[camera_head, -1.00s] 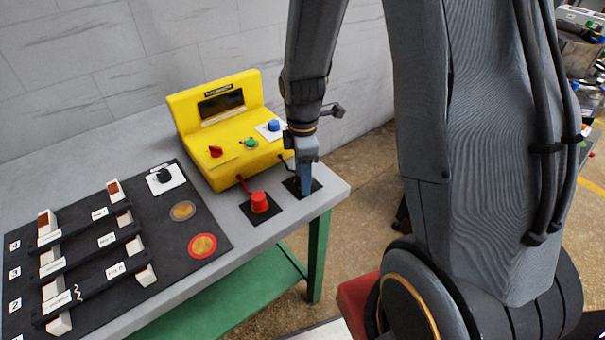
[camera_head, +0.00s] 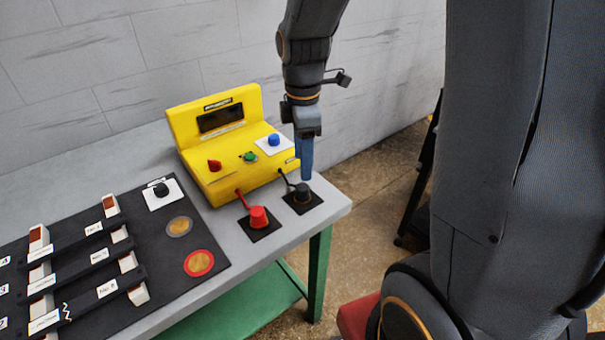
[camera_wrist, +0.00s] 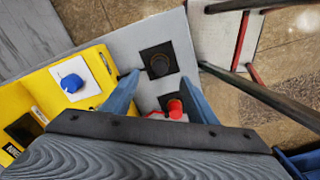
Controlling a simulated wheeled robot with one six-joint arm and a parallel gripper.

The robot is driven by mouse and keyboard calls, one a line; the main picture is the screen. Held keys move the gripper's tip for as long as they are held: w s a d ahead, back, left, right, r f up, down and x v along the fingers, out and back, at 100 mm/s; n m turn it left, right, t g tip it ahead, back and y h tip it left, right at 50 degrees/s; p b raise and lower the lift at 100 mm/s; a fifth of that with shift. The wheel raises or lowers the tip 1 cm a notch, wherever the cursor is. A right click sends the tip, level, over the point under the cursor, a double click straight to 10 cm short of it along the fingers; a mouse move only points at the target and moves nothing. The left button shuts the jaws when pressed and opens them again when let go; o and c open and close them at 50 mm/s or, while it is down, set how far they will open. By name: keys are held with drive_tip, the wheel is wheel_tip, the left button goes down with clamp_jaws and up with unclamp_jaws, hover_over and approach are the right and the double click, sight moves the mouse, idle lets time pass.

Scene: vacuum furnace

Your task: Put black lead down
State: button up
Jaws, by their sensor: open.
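The black lead (camera_head: 302,191) stands upright on a black square pad (camera_head: 313,204) at the table's right end, its cable running to the yellow meter box. It also shows in the wrist view (camera_wrist: 159,64), on its pad, beyond the fingertips. My gripper (camera_head: 306,178) is above the black lead in the head view, its blue fingers pointing down. In the wrist view the two blue fingers (camera_wrist: 158,84) are spread apart with nothing between them.
The yellow box (camera_head: 225,150) with red, green and blue knobs stands behind. The red lead (camera_head: 259,217) sits on its own pad just left of the black one. A black board (camera_head: 125,285) with several white-ended bars and two round contacts lies left. The table's right edge is close.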

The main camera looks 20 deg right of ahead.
drive_tip(key=s+f+m+t, duration=0.1)
drive_tip(key=s+f+m, duration=0.1)
drive_tip(key=s+m, duration=0.7)
drive_tip(key=shift+s+m, duration=0.2)
drive_tip(key=shift+m, duration=3.4)
drive_tip(key=shift+a, duration=0.1)
